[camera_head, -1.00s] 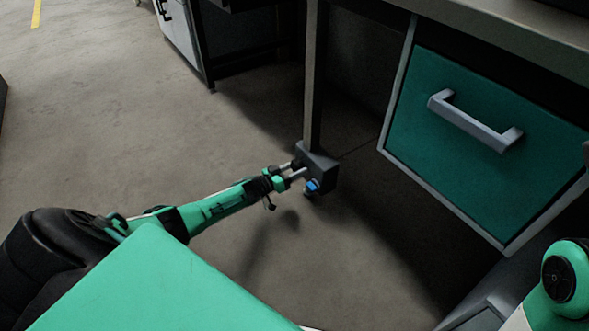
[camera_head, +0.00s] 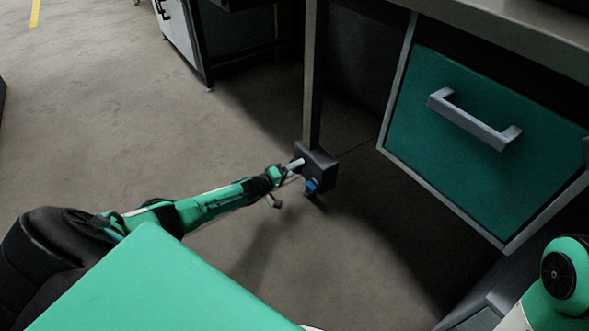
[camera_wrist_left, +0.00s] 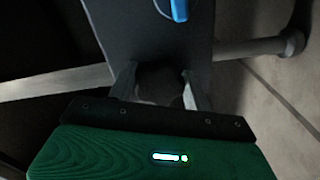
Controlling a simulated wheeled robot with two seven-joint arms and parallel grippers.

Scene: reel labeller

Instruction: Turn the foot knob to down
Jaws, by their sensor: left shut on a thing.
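A dark grey box (camera_head: 318,170) sits at the foot of the table leg, near the floor. In the left wrist view, the dark, rounded foot knob (camera_wrist_left: 160,82) stands out from the face of this box (camera_wrist_left: 122,28). My left gripper (camera_head: 298,164) reaches the box from the left. Its two fingers (camera_wrist_left: 160,88) are shut on the knob, one on each side. The knob's markings and exact angle are too dark to read. A blue part (camera_head: 312,186) is low on the box; it also shows at the top of the left wrist view (camera_wrist_left: 179,9). My right gripper is out of view.
The table leg (camera_head: 313,75) rises above the box. A teal drawer (camera_head: 470,150) with a grey handle (camera_head: 475,122) hangs to the right. Open concrete floor (camera_head: 130,120) lies to the left. Another bench stands at the back.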

